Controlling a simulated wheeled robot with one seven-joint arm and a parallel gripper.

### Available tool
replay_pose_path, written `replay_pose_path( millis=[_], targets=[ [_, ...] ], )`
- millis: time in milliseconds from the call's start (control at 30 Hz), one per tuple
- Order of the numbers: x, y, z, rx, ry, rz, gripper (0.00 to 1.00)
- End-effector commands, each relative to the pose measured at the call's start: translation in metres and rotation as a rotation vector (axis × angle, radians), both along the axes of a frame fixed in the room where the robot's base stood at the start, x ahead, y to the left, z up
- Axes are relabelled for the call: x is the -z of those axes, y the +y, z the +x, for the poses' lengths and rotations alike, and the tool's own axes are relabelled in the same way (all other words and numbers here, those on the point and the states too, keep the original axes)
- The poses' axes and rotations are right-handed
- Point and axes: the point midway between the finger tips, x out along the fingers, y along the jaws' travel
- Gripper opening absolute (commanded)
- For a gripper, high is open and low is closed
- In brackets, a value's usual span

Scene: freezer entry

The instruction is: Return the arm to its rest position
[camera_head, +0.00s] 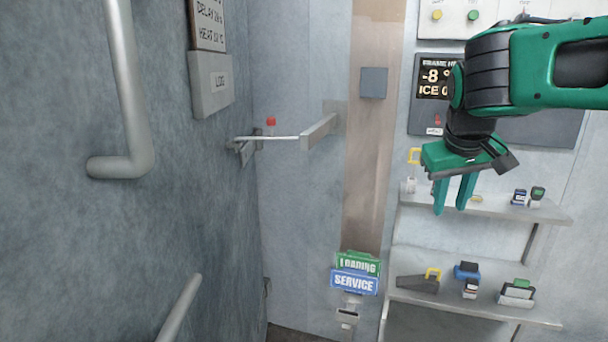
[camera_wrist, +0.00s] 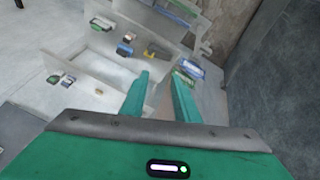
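My green arm reaches in from the upper right in the head view, with my gripper (camera_head: 452,208) pointing down in front of the upper shelf. The two green fingers stand apart with a narrow gap between them and nothing visible in it. In the wrist view, my gripper (camera_wrist: 160,90) also shows its two fingers apart and empty, with shelves and signs beyond them. No finger visibly touches anything.
The upper shelf (camera_head: 490,207) and lower shelf (camera_head: 480,309) hold several small items. A green loading sign (camera_head: 358,264) and a blue service sign (camera_head: 354,283) stand left of them. A metal bar (camera_head: 320,130) juts from the wall. A door handle (camera_head: 126,100) is at left.

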Motion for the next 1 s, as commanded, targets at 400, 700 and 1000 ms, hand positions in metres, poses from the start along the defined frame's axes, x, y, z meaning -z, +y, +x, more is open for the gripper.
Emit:
replay_pose_path(
  millis=[400, 700, 1000],
  targets=[
    [0.125, -0.121, -0.192, 0.429, 0.248, 0.203, 0.28],
    [0.168, -0.116, -0.266, 0.571, 0.326, 0.315, 0.28],
    [0.17, -0.114, -0.269, 0.577, 0.33, 0.322, 0.28]
  ],
)
